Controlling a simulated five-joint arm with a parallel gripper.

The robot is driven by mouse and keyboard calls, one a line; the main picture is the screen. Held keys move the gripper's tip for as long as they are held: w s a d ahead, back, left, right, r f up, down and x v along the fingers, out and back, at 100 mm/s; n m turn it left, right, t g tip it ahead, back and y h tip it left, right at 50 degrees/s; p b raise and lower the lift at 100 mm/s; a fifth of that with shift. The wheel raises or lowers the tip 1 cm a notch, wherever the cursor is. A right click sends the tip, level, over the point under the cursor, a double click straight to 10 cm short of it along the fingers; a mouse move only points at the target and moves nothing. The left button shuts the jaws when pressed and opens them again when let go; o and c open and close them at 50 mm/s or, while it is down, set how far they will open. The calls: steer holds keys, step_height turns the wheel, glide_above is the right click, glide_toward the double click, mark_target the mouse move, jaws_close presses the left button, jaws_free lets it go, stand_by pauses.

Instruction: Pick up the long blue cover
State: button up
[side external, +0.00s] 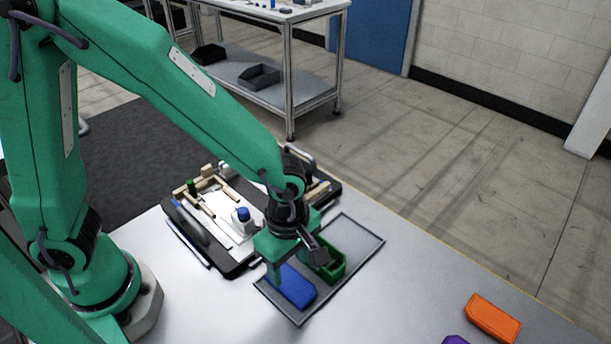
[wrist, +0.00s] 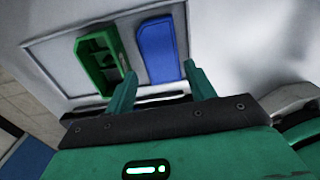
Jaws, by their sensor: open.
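The long blue cover (side external: 293,287) lies flat on a grey tray (side external: 369,245) on the table. In the wrist view the blue cover (wrist: 158,51) shows just beyond the fingertips, toward the right finger. My gripper (side external: 295,262) is over the tray, close to the cover, and partly hides it in the side view. In the wrist view my gripper (wrist: 158,80) is open, with nothing between its fingers. A green open box (side external: 328,262) sits beside the cover on the same tray; it also shows in the wrist view (wrist: 101,60), left of the cover.
An orange part (side external: 492,317) and a purple part (side external: 455,340) lie at the table's front right. A black-edged board (side external: 235,265) with wooden blocks and a blue-topped white piece (side external: 243,220) stands left of the tray. The table between tray and orange part is clear.

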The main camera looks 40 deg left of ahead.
mark_target(292, 282)
steer(key=shift+d+f, duration=0.1)
steer(key=shift+f, duration=2.45)
steer(key=shift+c, duration=0.2)
steer(key=c, duration=0.6)
